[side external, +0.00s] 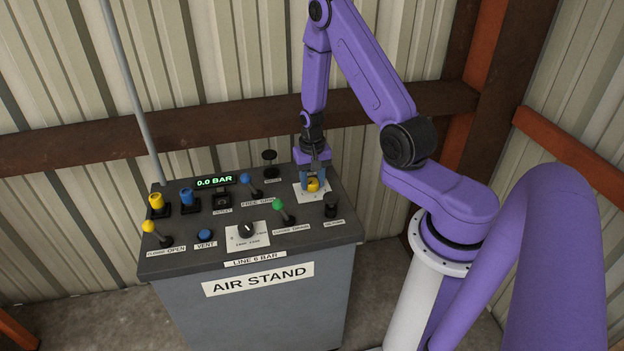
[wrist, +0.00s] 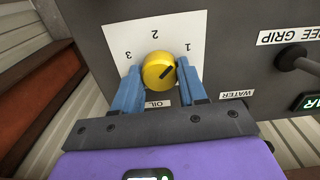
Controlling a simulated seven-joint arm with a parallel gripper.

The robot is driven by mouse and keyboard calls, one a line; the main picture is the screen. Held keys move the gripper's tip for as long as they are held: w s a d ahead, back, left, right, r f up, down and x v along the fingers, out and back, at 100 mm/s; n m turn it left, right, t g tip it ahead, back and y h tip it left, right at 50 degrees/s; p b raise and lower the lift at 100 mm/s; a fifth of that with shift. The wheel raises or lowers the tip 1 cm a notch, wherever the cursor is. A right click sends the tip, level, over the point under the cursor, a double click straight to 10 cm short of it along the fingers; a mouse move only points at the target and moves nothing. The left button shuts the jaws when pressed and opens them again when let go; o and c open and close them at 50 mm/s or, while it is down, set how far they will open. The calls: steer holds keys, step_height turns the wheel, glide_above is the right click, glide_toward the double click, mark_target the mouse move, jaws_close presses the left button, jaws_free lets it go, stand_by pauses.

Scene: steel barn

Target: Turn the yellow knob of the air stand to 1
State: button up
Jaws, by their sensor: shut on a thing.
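The yellow knob (side external: 313,185) sits on a white plate near the back right of the air stand (side external: 258,280). In the wrist view the knob (wrist: 156,70) has a dark pointer line running to the upper right, roughly toward the printed 1 on the white plate (wrist: 133,35). I cannot tell whether it lines up exactly. The numbers 2 and 3 and an OIL label are also printed there. My gripper (wrist: 159,77) is shut on the knob, one blue finger on each side. In the side view my gripper (side external: 314,181) comes down from above.
A black mushroom-shaped control (side external: 270,157) stands behind and left of the knob. A green-tipped lever (side external: 279,206) is to its left and a black control (side external: 331,205) to its front right. The display (side external: 214,181) reads 0.0 BAR. A ribbed wall is behind.

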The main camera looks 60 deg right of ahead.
mark_target(312, 181)
steer(key=shift+m, duration=1.3)
steer(key=o, duration=1.1)
steer(key=shift+c, duration=0.2)
step_height(312, 181, up, 18)
steer(key=shift+f, duration=0.25)
